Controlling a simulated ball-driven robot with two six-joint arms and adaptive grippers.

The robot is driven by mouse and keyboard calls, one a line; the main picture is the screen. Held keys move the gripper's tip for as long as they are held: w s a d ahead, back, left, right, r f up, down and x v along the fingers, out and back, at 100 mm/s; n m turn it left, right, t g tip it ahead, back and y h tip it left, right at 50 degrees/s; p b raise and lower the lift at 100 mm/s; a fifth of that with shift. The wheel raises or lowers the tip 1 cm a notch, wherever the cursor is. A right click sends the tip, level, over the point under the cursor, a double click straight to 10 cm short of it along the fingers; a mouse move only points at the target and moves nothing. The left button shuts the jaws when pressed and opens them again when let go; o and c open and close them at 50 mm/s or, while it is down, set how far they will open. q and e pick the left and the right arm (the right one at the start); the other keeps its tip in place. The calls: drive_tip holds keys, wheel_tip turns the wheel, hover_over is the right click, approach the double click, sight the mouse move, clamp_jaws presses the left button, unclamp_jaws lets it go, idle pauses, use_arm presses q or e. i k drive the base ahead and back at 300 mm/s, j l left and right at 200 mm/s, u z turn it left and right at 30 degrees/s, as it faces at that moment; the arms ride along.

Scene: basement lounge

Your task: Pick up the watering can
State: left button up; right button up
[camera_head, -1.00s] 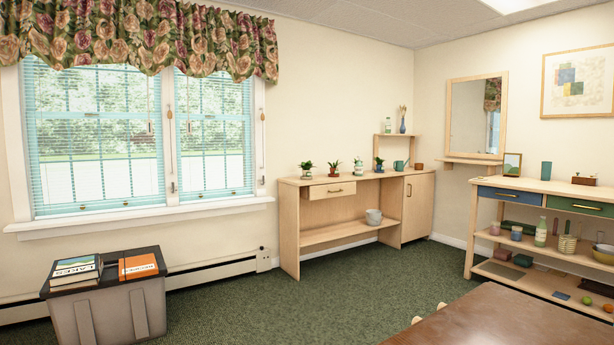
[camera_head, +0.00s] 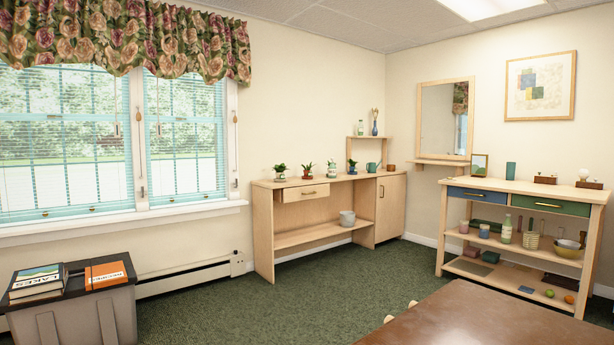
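A small teal vessel (camera_head: 372,167) stands on top of the wooden sideboard (camera_head: 262,230) by the back wall. It may be the watering can, but it is too small to make out a spout for certain. It stands between a potted plant in a blue pot (camera_head: 352,167) and a small brown pot (camera_head: 391,168). A grey pot or bucket (camera_head: 347,218) sits on the sideboard's lower shelf. Neither of my grippers is in view.
A brown table (camera_head: 470,318) fills the lower right, with chair tops at its left edge. A wooden shelf unit (camera_head: 440,235) with drawers stands at the right. A grey bin (camera_head: 85,315) with books stands at the left. Green carpet (camera_head: 250,310) is clear before the sideboard.

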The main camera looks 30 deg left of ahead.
sight(372, 167)
drive_tip(key=u, duration=0.9)
drive_tip(key=i+u, duration=0.1)
drive_tip(key=u, duration=0.75)
drive_tip(key=i+u, duration=0.1)
drive_tip(key=u, duration=0.8)
drive_tip(key=i+u, duration=0.1)
drive_tip(key=u, duration=0.75)
drive_tip(key=i+l+u, duration=0.1)
drive_tip(key=l+u, duration=0.2)
drive_tip(key=u, duration=0.15)
drive_tip(key=l+u, duration=0.35)
drive_tip(key=u, duration=0.15)
drive_tip(key=l+z, duration=0.15)
drive_tip(key=l, duration=0.65)
drive_tip(key=i+l+z, duration=0.1)
drive_tip(key=l, duration=0.7)
drive_tip(key=k+l, duration=0.1)
drive_tip(key=l, duration=1.4)
drive_tip(key=k+l+z, duration=0.15)
drive_tip(key=l, duration=1.4)
drive_tip(key=l+u, duration=0.25)
drive_tip(key=l, duration=1.4)
drive_tip(key=l+z, duration=0.25)
drive_tip(key=z, duration=0.2)
drive_tip(key=i+l+z, duration=0.15)
drive_tip(key=z, duration=0.35)
drive_tip(key=l, duration=0.1)
